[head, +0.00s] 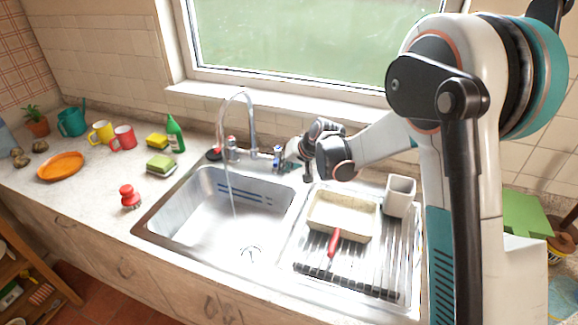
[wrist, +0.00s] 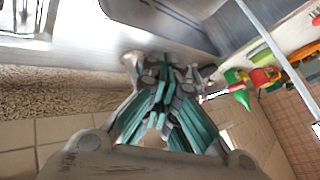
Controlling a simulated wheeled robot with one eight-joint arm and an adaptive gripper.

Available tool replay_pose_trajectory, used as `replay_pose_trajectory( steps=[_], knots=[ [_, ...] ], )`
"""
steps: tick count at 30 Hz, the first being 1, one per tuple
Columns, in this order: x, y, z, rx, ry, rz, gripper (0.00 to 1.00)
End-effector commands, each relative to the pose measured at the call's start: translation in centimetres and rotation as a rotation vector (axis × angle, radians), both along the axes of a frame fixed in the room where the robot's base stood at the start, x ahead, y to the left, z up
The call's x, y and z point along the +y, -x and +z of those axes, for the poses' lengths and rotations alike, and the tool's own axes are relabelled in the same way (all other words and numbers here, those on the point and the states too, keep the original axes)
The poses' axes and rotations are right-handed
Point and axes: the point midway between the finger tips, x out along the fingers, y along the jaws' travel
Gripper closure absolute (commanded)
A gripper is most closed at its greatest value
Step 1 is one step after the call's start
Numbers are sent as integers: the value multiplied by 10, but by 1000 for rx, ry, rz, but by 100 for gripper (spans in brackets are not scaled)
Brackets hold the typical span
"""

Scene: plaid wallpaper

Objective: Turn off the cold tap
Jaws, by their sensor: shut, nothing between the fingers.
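The curved metal tap (head: 252,115) stands behind the sink basin, and a thin stream of water falls from its spout. The cold handle, marked blue (head: 277,155), is at the right of the tap's base; the hot handle, marked red (head: 231,142), is at the left. My gripper (head: 306,172) is shut and empty, just right of the cold handle in the head view. In the wrist view its teal-padded fingers (wrist: 162,78) are together near the sink's back edge. I cannot tell whether it touches the cold handle, which is not clear in the wrist view.
The basin (head: 205,215) is empty apart from the water. Right of it, a cream tray (head: 342,216), a red-handled brush (head: 333,243) and a white cup (head: 399,195) are on the drainer. A green bottle (head: 175,134) and sponges (head: 160,163) stand left. The window sill is behind.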

Motion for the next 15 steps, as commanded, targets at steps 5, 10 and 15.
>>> replay_pose_trajectory(
  steps=[5,10,15],
  knots=[
    [15,2,-1,0,0,-70,100],
    [25,2,-1,0,0,-69,100],
    [32,1,0,0,0,-68,100]
  ],
)
